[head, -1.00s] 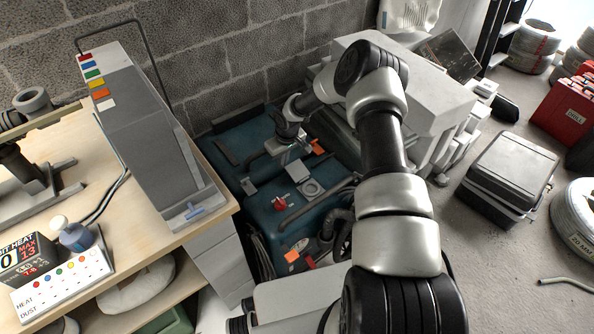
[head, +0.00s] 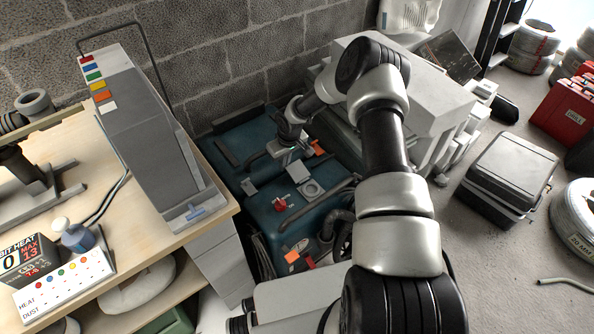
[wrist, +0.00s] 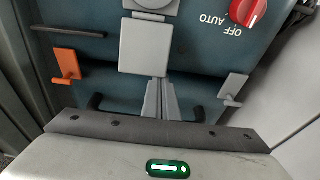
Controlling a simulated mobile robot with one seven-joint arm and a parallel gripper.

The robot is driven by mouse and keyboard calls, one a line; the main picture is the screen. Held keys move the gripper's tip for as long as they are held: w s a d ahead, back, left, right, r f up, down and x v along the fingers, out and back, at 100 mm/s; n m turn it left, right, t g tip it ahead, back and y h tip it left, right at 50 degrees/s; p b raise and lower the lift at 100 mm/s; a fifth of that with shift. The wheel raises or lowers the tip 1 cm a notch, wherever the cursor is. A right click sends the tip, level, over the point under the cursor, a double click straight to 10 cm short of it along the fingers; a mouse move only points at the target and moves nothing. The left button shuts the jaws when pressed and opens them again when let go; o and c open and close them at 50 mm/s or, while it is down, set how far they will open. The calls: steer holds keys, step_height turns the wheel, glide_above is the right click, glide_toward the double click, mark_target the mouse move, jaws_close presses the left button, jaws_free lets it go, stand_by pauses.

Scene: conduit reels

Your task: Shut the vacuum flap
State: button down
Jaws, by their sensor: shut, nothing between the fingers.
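The teal vacuum (head: 262,222) stands on the floor against the block wall. On its top is a light grey square flap (head: 298,173), which also shows in the wrist view (wrist: 147,47). The flap lies beside a round grey port (head: 312,188), leaving the port uncovered; the port's edge shows at the top of the wrist view (wrist: 152,4). My gripper (wrist: 160,82) is shut and empty, its fingertips at the flap's edge away from the port. I cannot tell whether they touch it. In the head view my gripper (head: 298,161) is partly hidden by its own body.
A red OFF/AUTO knob (wrist: 248,12) sits near the port. An orange latch (wrist: 66,64) and a grey latch (wrist: 235,88) flank the flap. A workbench (head: 150,225) stands to the left. Grey-white bulky equipment (head: 435,95) stands close on the right.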

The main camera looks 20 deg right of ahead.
mark_target(289, 171)
steer(key=shift+s+d+f+p, duration=0.2)
steer(key=shift+s+d, duration=0.1)
steer(key=shift+s, duration=0.45)
steer(key=shift+s+d+f+p, duration=0.1)
steer(key=shift+s+d+f, duration=0.15)
steer(key=shift+s, duration=0.45)
steer(key=shift+s+d+p, duration=0.2)
steer(key=shift+s+d, duration=0.4)
steer(key=shift+s, duration=0.8)
steer(key=shift+s+d+p, duration=0.25)
steer(key=shift+s+d, duration=0.4)
steer(key=shift+s, duration=0.75)
steer(key=shift+s+d+p, duration=0.2)
steer(key=shift+s+d, duration=0.4)
steer(key=shift+s, duration=0.8)
steer(key=shift+w+r+p, duration=0.15)
steer(key=shift+r+p, duration=0.35)
steer(key=shift+r, duration=0.3)
steer(key=shift+w+r+p, duration=0.1)
steer(key=shift+r+p, duration=0.4)
steer(key=shift+r, duration=0.25)
step_height(289, 171, up, 6)
steer(key=w+a+p, duration=0.1)
steer(key=w+p, duration=0.1)
steer(key=p, duration=0.1)
steer(key=shift+r+p, duration=0.25)
steer(key=shift+p, duration=0.15)
steer(key=shift+a, duration=0.15)
